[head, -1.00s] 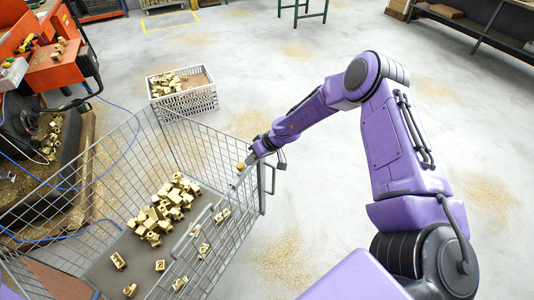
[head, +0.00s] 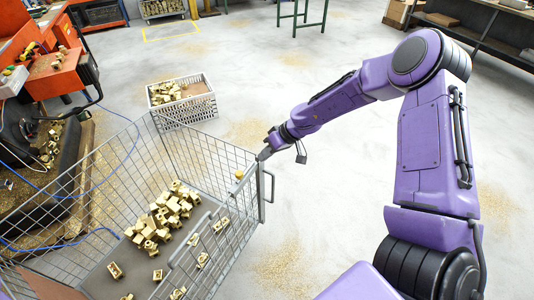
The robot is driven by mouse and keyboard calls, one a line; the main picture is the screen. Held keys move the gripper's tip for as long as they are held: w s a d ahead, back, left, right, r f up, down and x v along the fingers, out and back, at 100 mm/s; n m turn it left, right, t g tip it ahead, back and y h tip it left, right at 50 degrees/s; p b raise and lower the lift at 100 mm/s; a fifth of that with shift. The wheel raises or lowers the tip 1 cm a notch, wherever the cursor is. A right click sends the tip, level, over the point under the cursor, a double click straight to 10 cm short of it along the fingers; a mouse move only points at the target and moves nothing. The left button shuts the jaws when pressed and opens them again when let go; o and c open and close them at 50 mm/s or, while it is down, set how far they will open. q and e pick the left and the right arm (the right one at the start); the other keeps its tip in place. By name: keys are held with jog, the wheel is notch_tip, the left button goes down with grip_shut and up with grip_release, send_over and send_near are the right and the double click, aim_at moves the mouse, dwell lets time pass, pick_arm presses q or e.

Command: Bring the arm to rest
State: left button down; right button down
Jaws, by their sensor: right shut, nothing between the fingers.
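My right arm reaches in from the right, and its gripper (head: 263,155) is shut and empty. The gripper is at the upper right rim of the wire cart (head: 205,160), by the cart's corner. I cannot tell whether the fingertips touch the rim. A small yellow-orange knob (head: 239,174) shows beside the fingertips, on the cart's edge. Several brass fittings (head: 165,215) lie in a heap and scattered on the cart's floor. My left gripper is not in view.
A white crate (head: 183,115) with more brass pieces stands on the floor behind the cart. An orange machine (head: 55,75) is at the left with a blue hose. Brass shavings dot the pale floor (head: 330,200). Shelving (head: 500,45) is at the far right.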

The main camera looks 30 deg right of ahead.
jog(key=shift+s+d+r, duration=0.15)
jog(key=shift+d+r, duration=0.05)
jog(key=shift+r, duration=0.2)
